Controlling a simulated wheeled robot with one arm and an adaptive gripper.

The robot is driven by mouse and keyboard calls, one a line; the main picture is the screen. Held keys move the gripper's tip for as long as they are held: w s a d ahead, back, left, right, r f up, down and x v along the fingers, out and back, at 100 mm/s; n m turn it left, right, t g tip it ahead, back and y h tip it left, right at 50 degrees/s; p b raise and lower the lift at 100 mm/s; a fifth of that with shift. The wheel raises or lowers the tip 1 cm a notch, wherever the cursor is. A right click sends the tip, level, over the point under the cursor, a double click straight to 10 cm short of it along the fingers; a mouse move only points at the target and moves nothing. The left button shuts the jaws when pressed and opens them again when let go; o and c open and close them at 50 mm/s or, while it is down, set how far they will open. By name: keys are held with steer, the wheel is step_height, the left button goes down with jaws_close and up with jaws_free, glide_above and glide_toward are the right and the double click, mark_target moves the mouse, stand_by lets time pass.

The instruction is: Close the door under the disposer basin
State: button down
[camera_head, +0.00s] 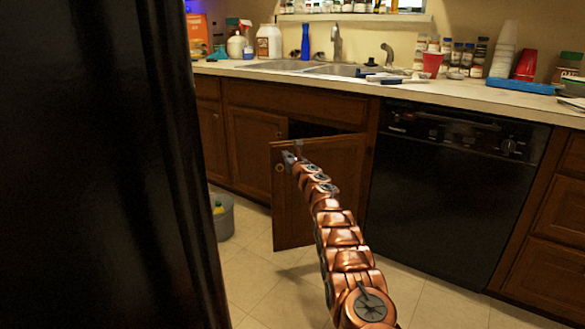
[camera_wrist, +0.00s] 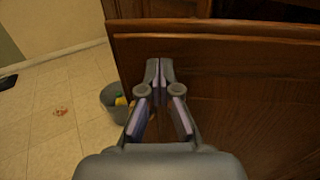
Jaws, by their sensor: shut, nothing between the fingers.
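The brown wooden cabinet door (camera_head: 320,195) under the right sink basin (camera_head: 335,70) stands ajar, swung out from the cabinet, with its hinge side near the dishwasher. A dark gap shows above it. My gripper (camera_head: 290,158) is by the door's upper left corner, near its free edge and round knob (camera_head: 280,168). In the wrist view my gripper (camera_wrist: 158,64) is shut and empty, its fingertips in front of the door face (camera_wrist: 240,110) just below the top edge. I cannot tell whether they touch the wood.
A black dishwasher (camera_head: 450,190) stands right of the door. A grey bucket (camera_head: 223,218) with a yellow item is on the tiled floor to the left, also in the wrist view (camera_wrist: 116,101). A closed cabinet door (camera_head: 256,150) is beside the opening. Bottles and cups clutter the counter (camera_head: 490,94).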

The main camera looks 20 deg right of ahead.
steer(key=shift+s+f+b, duration=0.25)
steer(key=shift+b, duration=0.65)
